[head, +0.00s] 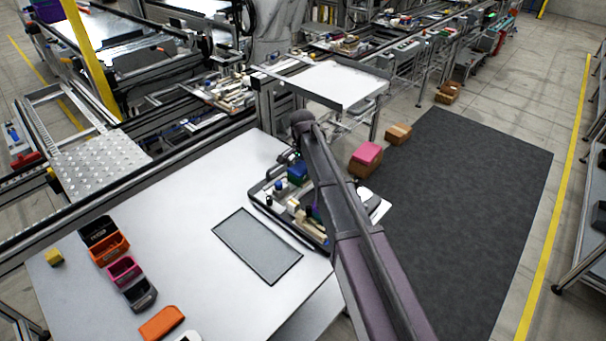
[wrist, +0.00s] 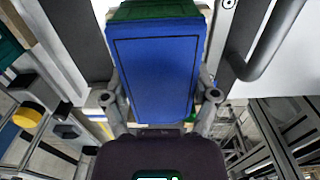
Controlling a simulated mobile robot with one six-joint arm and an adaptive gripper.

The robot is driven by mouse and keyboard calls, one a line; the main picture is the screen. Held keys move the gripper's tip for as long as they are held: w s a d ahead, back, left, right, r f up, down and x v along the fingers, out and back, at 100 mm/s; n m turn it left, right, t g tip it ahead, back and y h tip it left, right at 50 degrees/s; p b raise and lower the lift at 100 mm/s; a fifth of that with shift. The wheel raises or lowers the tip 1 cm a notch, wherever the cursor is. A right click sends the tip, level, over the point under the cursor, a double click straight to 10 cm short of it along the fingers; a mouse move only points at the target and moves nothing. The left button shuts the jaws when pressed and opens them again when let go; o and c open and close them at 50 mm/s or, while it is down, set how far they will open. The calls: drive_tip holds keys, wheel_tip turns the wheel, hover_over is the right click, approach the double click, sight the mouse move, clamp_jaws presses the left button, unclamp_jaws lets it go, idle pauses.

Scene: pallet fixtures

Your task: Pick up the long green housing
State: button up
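In the wrist view, a block with a wide blue face (wrist: 156,65) fills the space between the fingers of my gripper (wrist: 160,98). A green part (wrist: 155,10) adjoins it at the top edge. I cannot tell whether this is the long green housing or two pieces together. The fingers flank the blue face closely; contact is unclear. In the head view, a small blue piece (head: 298,173) shows at the tray, beside my arm. My arm hides part of the tray and most of the gripper there.
The loaded tray (head: 262,203) stands at the right edge of the white table (head: 190,210). A grey flat plate (head: 257,246) lies beside it. Small bins (head: 110,250) are on the left. The table's middle is clear.

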drive_tip(key=shift+r, duration=0.1)
idle(0.3)
wheel_tip(320, 180, up, 10)
drive_tip(key=p, duration=1)
idle(0.8)
